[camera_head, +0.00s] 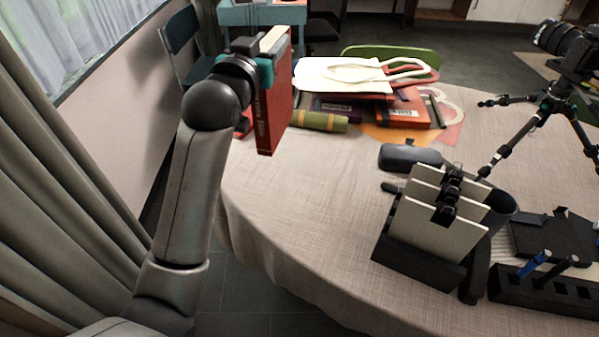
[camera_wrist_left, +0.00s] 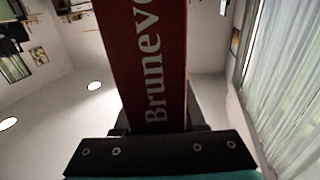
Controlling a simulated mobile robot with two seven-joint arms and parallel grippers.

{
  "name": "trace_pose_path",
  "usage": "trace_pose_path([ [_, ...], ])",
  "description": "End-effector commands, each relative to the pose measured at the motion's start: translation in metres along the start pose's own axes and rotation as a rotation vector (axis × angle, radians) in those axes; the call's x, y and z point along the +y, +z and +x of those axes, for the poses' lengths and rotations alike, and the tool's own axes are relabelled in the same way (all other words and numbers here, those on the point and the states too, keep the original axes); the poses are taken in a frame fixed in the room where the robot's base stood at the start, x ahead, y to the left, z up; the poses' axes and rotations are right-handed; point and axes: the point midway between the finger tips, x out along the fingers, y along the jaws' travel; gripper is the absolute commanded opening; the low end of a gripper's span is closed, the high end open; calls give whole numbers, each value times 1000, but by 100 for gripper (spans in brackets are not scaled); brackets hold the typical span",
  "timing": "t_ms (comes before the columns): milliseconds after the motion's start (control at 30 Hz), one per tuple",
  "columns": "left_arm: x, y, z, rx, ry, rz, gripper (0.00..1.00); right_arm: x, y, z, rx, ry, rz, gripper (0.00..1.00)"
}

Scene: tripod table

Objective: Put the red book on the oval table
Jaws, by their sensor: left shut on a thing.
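The red book (camera_head: 272,100) is held upright by my left gripper (camera_head: 262,62) at the left edge of the oval table, seemingly above the tabletop. My left gripper is shut on the book near its upper part. In the left wrist view the red spine with pale lettering (camera_wrist_left: 150,70) stands between the fingers (camera_wrist_left: 158,130). The oval table (camera_head: 300,215) has a beige cloth and fills the middle and right. Whether the book's lower end touches the cloth cannot be told. My right gripper is not in view.
Bags and books (camera_head: 350,80) lie piled behind the red book, with a green-yellow roll (camera_head: 318,122) at the front. A card holder (camera_head: 437,222), a dark case (camera_head: 410,157), a pen rack (camera_head: 545,290) and a camera tripod (camera_head: 545,110) stand right. The table's left front is clear.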

Motion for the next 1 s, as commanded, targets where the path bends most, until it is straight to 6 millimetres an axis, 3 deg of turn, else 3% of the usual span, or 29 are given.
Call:
trace_pose_path([
  [200,18,-25,29,13,64,2,0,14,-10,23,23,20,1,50],
  [500,30,-41,44,8,103,-1,0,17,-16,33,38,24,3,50],
  [667,30,-27,45,7,105,-1,0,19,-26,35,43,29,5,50],
  [1000,30,24,44,6,104,0,0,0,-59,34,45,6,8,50],
])
